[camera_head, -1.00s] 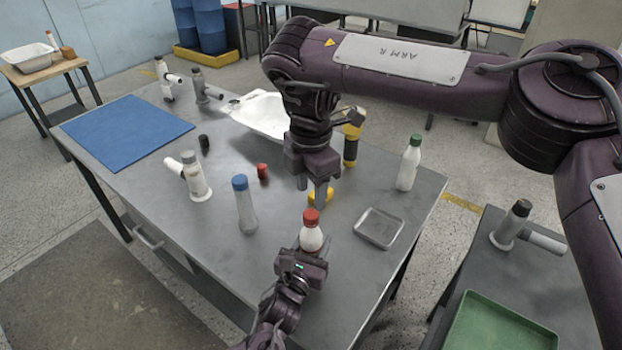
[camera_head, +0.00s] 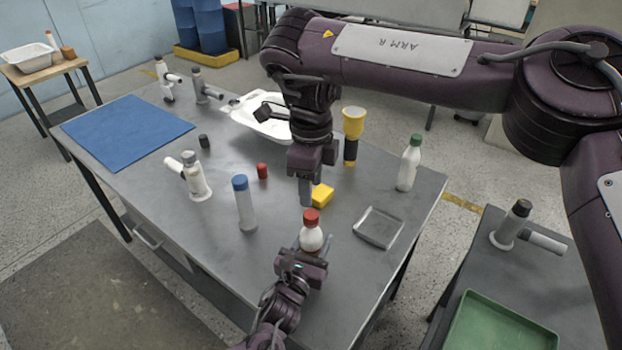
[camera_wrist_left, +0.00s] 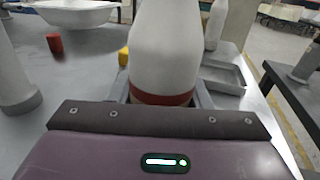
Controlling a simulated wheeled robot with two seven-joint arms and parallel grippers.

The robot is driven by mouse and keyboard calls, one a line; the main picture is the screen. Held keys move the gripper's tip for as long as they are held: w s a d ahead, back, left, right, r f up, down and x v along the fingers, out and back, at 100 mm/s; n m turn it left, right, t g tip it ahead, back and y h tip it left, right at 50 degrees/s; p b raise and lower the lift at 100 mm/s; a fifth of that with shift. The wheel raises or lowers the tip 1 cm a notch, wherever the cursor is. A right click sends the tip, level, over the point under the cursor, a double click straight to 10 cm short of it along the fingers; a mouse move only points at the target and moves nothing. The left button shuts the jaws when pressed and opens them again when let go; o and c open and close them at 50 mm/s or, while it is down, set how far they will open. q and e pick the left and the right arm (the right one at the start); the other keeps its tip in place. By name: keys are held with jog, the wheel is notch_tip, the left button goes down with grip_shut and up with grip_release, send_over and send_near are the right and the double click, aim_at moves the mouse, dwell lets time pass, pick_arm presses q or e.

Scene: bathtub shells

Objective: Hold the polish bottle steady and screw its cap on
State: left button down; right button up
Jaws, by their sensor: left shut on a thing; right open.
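The polish bottle (camera_head: 311,238) is white and upright near the front of the steel table. Its red cap (camera_head: 311,216) sits on top; how tightly cannot be told. My left gripper (camera_head: 306,250) is shut around the lower part of the bottle. In the left wrist view the bottle (camera_wrist_left: 166,50) stands between the fingers, with a red band low on it and its top out of frame. My right gripper (camera_head: 306,200) is open, pointing down just above the cap, seemingly with nothing in it. Its fingers overlap in this view.
A yellow block (camera_head: 322,195) lies just behind the bottle. A blue-capped bottle (camera_head: 245,207) stands left, a metal tray (camera_head: 378,228) right, a green-capped bottle (camera_head: 408,168) and a yellow-and-black torch (camera_head: 351,140) farther back.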

aim_at(311, 213)
jog(key=n, duration=0.4)
jog(key=shift+r, duration=0.1)
jog(key=n, duration=0.5)
jog(key=shift+r+n, duration=0.15)
jog(key=shift+n, duration=0.25)
jog(key=shift+f, duration=4.05)
